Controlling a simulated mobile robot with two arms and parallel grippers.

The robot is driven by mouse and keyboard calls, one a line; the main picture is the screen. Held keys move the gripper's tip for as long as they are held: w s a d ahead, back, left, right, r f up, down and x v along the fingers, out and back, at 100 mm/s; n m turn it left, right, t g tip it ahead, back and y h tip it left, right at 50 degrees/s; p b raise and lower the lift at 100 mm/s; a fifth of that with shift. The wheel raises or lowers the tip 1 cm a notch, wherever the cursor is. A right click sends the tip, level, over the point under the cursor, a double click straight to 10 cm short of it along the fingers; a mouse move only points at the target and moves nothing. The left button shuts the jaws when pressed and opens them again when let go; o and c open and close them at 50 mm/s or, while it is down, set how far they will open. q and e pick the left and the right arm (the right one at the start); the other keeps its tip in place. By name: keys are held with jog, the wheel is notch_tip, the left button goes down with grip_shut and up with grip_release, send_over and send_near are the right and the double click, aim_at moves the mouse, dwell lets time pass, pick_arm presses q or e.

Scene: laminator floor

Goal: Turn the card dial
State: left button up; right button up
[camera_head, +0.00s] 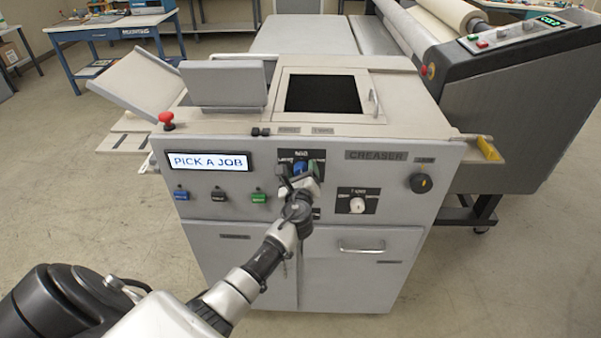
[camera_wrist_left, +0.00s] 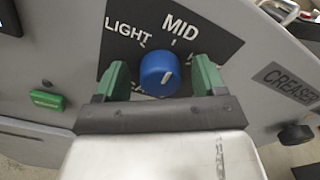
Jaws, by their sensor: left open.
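The card dial is a blue round knob (camera_wrist_left: 160,72) on a black plate marked LIGHT and MID; other lettering is partly hidden behind the fingers. Its short white mark tilts slightly right of up, roughly towards MID. In the head view the blue knob (camera_head: 298,167) is partly covered by my gripper on the grey machine's front panel. My left gripper (camera_head: 299,182) is at that panel. In the wrist view its two green fingers (camera_wrist_left: 161,82) are open, one on each side of the knob, with gaps visible. My right gripper is not in view.
The panel also has a lit screen reading PICK A JOB (camera_head: 208,161), a green button (camera_head: 259,197), a white knob (camera_head: 357,205) and a black knob (camera_head: 421,183). A red knob (camera_head: 167,119) stands at the top left. Open floor lies left of the machine.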

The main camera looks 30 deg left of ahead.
pick_arm(q)
jog(key=c, duration=0.9)
jog(key=n+b, duration=0.2)
jog(key=shift+f+n, duration=0.25)
jog(key=shift+n, duration=0.15)
jog(key=n+b, duration=0.3)
jog(key=shift+n, duration=0.3)
jog(key=n+b, duration=0.2)
jog(key=n, duration=0.1)
jog(key=shift+s+n+b, duration=0.1)
jog(key=shift+n+b, duration=0.7)
jog(key=shift+n, duration=0.5)
